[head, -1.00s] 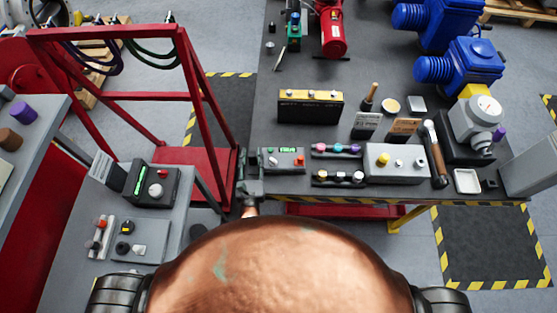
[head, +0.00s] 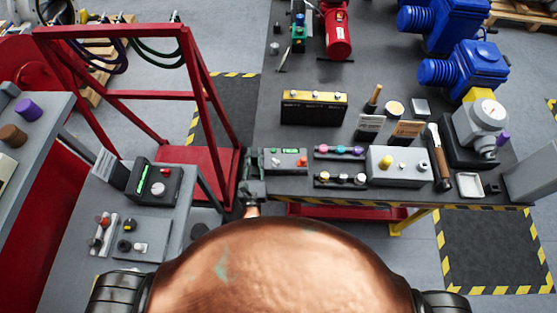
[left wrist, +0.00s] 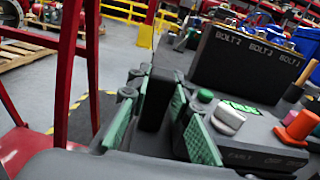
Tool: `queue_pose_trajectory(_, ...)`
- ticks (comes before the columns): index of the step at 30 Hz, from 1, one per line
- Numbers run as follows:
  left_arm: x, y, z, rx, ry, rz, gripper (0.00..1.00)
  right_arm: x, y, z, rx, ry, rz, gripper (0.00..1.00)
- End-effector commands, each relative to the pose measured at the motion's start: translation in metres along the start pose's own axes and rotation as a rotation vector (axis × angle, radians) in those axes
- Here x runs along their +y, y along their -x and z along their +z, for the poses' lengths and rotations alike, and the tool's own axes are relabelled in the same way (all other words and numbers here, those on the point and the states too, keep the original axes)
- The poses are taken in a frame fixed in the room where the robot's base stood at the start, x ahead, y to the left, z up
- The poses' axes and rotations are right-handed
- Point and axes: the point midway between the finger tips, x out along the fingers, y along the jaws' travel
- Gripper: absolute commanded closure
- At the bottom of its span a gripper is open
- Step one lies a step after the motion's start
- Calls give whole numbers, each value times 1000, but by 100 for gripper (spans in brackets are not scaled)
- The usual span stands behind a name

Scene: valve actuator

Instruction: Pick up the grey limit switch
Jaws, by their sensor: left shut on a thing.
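My left gripper (head: 254,160) is at the left edge of the dark workbench (head: 290,80), just left of a small grey control box (head: 285,160). In the left wrist view the green-padded fingers of the gripper (left wrist: 158,110) stand on both sides of a dark grey upright block. This block, which looks like the grey limit switch (left wrist: 156,98), is held between the pads; its lower part is hidden by the fingers. In the head view it is too small to tell apart from the gripper. My right gripper is not in view.
The control box has a green button, a white knob (left wrist: 229,117) and an orange knob (left wrist: 298,127). A black bolt case (head: 313,106) stands behind it. A red frame (head: 205,90) rises to the left. A lower side table (head: 172,215) carries another control box (head: 152,183).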

Motion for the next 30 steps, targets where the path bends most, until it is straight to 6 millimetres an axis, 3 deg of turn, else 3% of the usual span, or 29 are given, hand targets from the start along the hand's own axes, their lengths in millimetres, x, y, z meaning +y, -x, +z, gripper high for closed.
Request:
queue_pose_trajectory(8, 0, 0, 10, -3, 4, 1, 100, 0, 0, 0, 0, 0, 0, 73)
queue_pose_trajectory(15, 0, 0, 41, -6, 9, 2, 100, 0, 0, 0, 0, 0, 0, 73)
queue_pose_trajectory(23, 0, 58, 35, 1, 0, -2, 100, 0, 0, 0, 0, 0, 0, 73)
queue_pose_trajectory(30, 0, 123, 35, 1, 0, -2, 100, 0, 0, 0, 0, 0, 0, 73)
